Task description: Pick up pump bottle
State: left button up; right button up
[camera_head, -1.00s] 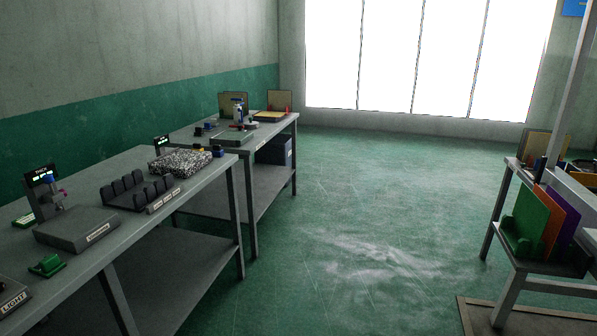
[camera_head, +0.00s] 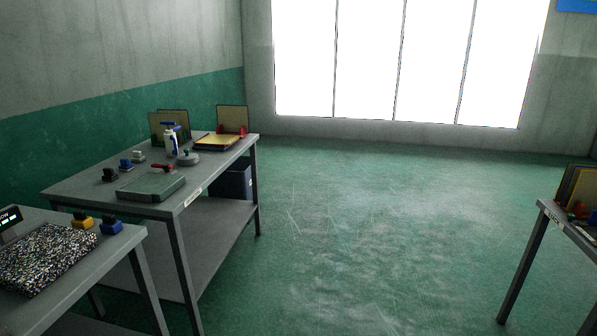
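A white pump bottle with a blue pump head (camera_head: 171,141) stands upright on the far grey table (camera_head: 85,188) at the left. It stands behind a grey-green board (camera_head: 152,186) and beside a round grey item (camera_head: 188,158). Neither of my grippers shows in the head view.
Small blue and black knobbed items stand left of the bottle, and upright panels (camera_head: 232,119) and a yellow tray (camera_head: 219,142) behind it. A nearer table with a speckled block (camera_head: 47,257) is at lower left. Another table (camera_head: 570,222) is at right. The green floor (camera_head: 340,230) between is clear.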

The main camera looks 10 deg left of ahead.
aim_at(170, 143)
jog(key=i+u, duration=0.7)
jog(key=i, duration=0.15)
jog(key=i+l+u, duration=0.55)
jog(key=i+u, duration=0.15)
jog(key=i, duration=0.15)
